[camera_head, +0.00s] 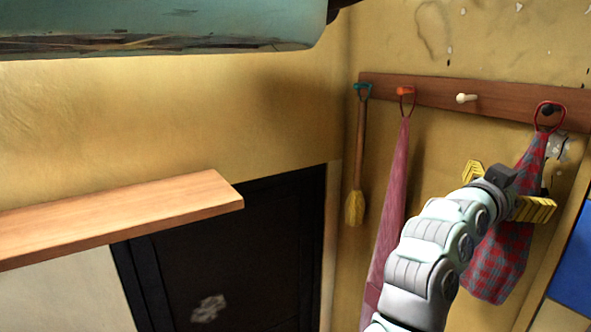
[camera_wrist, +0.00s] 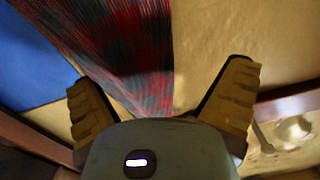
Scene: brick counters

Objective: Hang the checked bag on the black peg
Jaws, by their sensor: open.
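The red and grey checked bag (camera_head: 503,262) hangs at the right end of the wooden rail, its red loop around the black peg (camera_head: 548,110). The bag hangs down, a little slanted, with its upper part partly hidden behind my gripper. My gripper (camera_head: 505,190) is open in front of the bag, below the peg, with one yellow finger on each side. In the wrist view the checked bag (camera_wrist: 125,45) fills the upper middle, beyond and between the spread fingers of my gripper (camera_wrist: 163,78). I see no finger pressing on it.
The wooden rail (camera_head: 432,92) also has a teal peg with a yellow brush (camera_head: 355,206), an orange peg with a pink cloth (camera_head: 393,205), and an empty white peg (camera_head: 466,98). A wooden shelf (camera_head: 120,215) juts out at left. A blue panel (camera_head: 575,265) stands at right.

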